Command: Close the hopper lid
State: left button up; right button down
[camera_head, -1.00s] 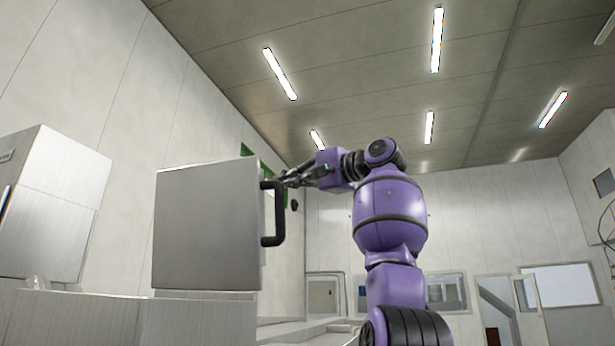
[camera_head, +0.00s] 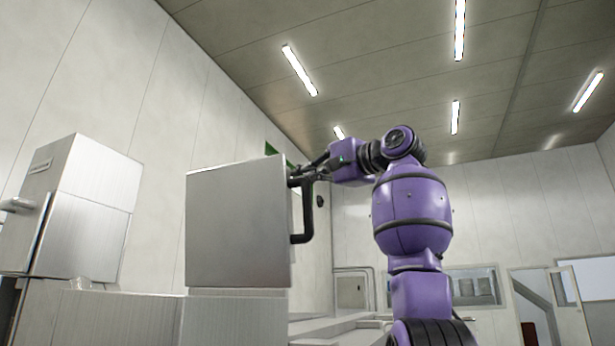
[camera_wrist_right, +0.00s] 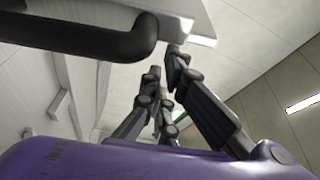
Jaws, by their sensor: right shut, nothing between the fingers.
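The hopper lid (camera_head: 235,228) is a plain grey metal panel standing upright in the head view, left of my right arm. A black bar handle (camera_head: 308,218) projects from its right side. The handle (camera_wrist_right: 85,38) also crosses the upper left of the right wrist view. My right gripper (camera_head: 297,181) is at the upper end of the handle, and the handle partly covers its fingers. In the wrist view the dark fingers (camera_wrist_right: 166,64) are shut and empty, below and right of the handle's bend, close to the lid's pale edge (camera_wrist_right: 190,20). Whether they touch it I cannot tell. My left gripper is out of view.
A pale metal body (camera_head: 235,318) is directly below the lid. A grey metal cabinet (camera_head: 85,225) with a pipe stands at the left. A tall panelled wall rises behind the lid. Low pale ledges (camera_head: 335,325) lie between the lid and my arm. A doorway is far right.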

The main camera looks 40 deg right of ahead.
jog(key=shift+a, duration=0.1)
jog(key=s+a+f+n+y, duration=0.1)
jog(key=s+a+f+n, duration=0.2)
jog(key=a, duration=0.3)
jog(key=s+a+f+n+t+y, duration=0.1)
jog(key=s+a+f+n+y, duration=0.1)
jog(key=s+a+f+n, duration=0.2)
jog(key=s+a+f+n+y, duration=0.1)
jog(key=s+a+f+n, duration=0.3)
jog(key=a+f+n, duration=0.2)
jog(key=shift+a+n+t+y, duration=0.3)
jog(key=shift+a+n, duration=0.3)
jog(key=shift+a, duration=0.65)
